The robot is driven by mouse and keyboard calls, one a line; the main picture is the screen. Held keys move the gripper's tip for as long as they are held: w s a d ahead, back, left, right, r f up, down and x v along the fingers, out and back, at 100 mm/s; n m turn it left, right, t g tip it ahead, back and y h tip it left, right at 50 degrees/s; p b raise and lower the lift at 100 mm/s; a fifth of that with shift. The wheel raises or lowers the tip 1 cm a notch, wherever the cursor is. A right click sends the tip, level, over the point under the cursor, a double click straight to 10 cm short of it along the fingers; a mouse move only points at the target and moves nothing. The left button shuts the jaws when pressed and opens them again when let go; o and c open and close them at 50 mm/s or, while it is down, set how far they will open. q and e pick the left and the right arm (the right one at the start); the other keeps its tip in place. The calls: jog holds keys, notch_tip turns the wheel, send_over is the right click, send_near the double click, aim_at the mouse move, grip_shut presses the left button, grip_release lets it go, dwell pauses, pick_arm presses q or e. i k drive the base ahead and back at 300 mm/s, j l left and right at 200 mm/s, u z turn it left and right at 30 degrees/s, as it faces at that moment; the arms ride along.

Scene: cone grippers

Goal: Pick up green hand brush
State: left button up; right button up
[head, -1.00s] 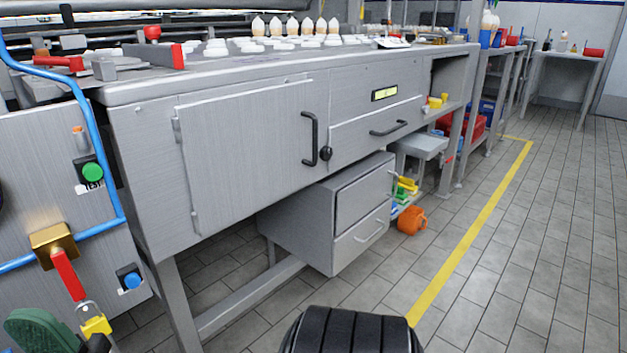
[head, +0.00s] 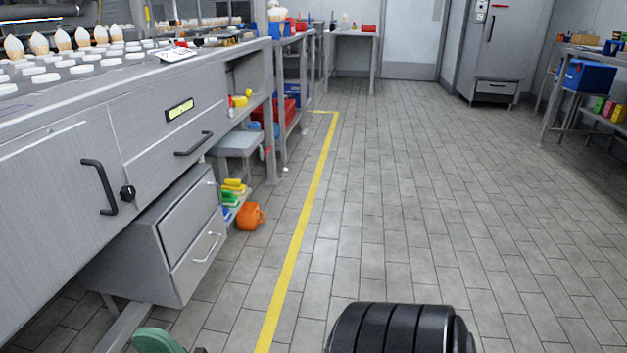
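A larger rounded green thing (head: 158,342) shows at the bottom left, cut off by the frame edge. A dark piece (head: 200,350), perhaps part of my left gripper, is beside it. I cannot tell whether that gripper holds the green thing. A black ribbed part of mine is at the bottom, right of centre. No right gripper fingers show.
The grey bench (head: 75,120) with a drawer unit (head: 165,240) below is on the left. An orange bucket-like thing (head: 250,216) stands on the floor by the shelf. A yellow floor line (head: 305,215) runs forward. The tiled floor to its right is clear.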

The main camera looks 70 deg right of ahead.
aim_at(230, 199)
jog(key=z, duration=1.15)
jog(key=i+l+u, duration=0.15)
jog(key=u, duration=0.3)
jog(key=l+u, duration=0.3)
jog(key=u, duration=0.15)
jog(key=i+l+u, duration=0.2)
jog(key=l, duration=0.6)
jog(key=i+l+u, duration=0.15)
jog(key=l, duration=0.65)
jog(key=l+u, duration=0.2)
jog(key=l, duration=0.6)
jog(key=i+l, duration=0.2)
jog(key=l, duration=0.15)
jog(key=i+l, duration=0.15)
jog(key=l, duration=0.2)
jog(key=i+l, duration=0.2)
jog(key=l, duration=0.1)
